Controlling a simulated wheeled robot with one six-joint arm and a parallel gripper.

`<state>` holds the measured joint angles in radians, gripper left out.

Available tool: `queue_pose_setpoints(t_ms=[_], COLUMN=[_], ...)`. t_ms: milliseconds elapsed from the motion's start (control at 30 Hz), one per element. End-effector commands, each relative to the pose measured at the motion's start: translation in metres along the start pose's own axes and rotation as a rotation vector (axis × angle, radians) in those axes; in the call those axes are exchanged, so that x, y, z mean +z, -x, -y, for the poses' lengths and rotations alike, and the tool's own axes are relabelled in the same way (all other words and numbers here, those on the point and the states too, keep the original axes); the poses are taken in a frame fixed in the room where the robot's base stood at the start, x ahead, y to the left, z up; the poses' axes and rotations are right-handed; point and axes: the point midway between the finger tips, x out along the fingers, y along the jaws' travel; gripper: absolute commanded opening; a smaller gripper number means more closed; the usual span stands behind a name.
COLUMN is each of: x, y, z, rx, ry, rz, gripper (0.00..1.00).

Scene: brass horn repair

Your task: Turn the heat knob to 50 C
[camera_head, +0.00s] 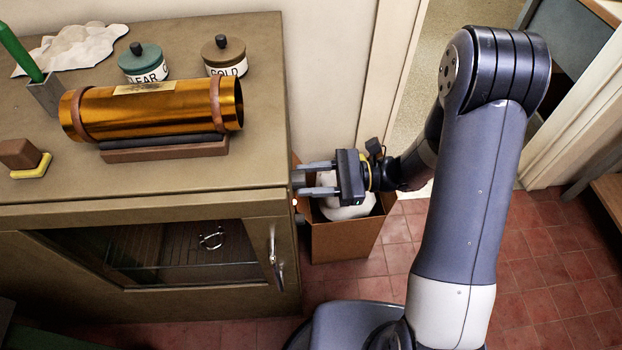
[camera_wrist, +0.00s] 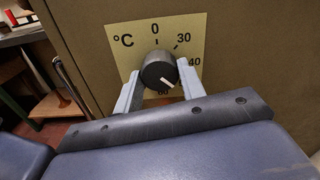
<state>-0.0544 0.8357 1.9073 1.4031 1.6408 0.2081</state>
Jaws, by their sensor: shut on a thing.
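The heat knob (camera_wrist: 158,70) is a dark round knob on a cream dial plate (camera_wrist: 195,30) marked °C, on the cabinet's side. Its white pointer line points to the lower right, between the 40 mark and the number at the bottom, which looks like 60. The 50 label does not show; my right-hand finger covers that part of the plate. My gripper (camera_wrist: 158,82) is shut on the knob, one finger on each side. In the head view my gripper (camera_head: 312,180) reaches left to the cabinet's right side; the dial face is hidden there.
The olive cabinet (camera_head: 262,100) has a glazed door and carries an orange-brass tube (camera_head: 165,104), a teal-lidded jar (camera_head: 144,62) and a brown-lidded jar (camera_head: 223,55). An open box (camera_head: 345,240) with white material stands on the floor just below my gripper.

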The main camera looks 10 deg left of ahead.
Motion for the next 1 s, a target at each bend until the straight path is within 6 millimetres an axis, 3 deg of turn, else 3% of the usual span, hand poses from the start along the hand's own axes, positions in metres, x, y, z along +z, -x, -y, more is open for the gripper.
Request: queue_pose_setpoints(t_ms=[233, 267, 500, 800, 1000], x=[0.000, 0.000, 0.000, 0.000, -0.001], y=[0.000, 0.000, 0.000, 0.002, 0.026], z=[0.000, 0.000, 0.000, 0.000, 0.001], rx=[0.000, 0.000, 0.000, -0.001, -0.005], ry=[0.013, 0.012, 0.012, 0.012, 0.014], rz=[0.000, 0.000, 0.000, 0.000, -0.001], gripper=[0.15, 0.39, 0.58, 0.59, 0.59])
